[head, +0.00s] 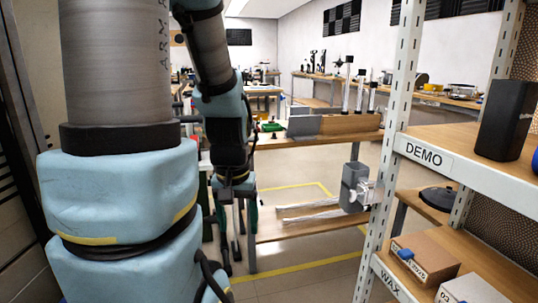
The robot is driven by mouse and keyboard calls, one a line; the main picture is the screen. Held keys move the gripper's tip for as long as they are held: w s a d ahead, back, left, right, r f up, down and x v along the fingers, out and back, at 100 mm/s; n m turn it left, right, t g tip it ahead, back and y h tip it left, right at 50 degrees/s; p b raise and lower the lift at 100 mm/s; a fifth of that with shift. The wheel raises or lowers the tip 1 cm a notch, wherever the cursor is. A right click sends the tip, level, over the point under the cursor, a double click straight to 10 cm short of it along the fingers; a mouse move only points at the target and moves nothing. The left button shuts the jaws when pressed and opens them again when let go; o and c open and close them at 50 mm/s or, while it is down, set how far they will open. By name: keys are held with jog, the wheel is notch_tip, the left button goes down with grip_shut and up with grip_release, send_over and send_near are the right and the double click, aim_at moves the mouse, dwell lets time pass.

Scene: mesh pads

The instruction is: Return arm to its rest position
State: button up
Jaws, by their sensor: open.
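My arm fills the left of the head view, with thick light-blue and grey links close to the camera. Its far part comes down from the top of the picture to my gripper (232,215), which hangs pointing down left of the middle. The jaws are open, and I see nothing held between them. The fingertips are dark and hard to make out against the table legs and clutter behind them.
A metal shelf rack (388,165) stands close at right. A wooden workbench (335,124) stands behind my gripper.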

notch_tip(320, 180, up, 14)
jog(key=p, duration=1.1)
jog(key=shift+f, duration=0.1)
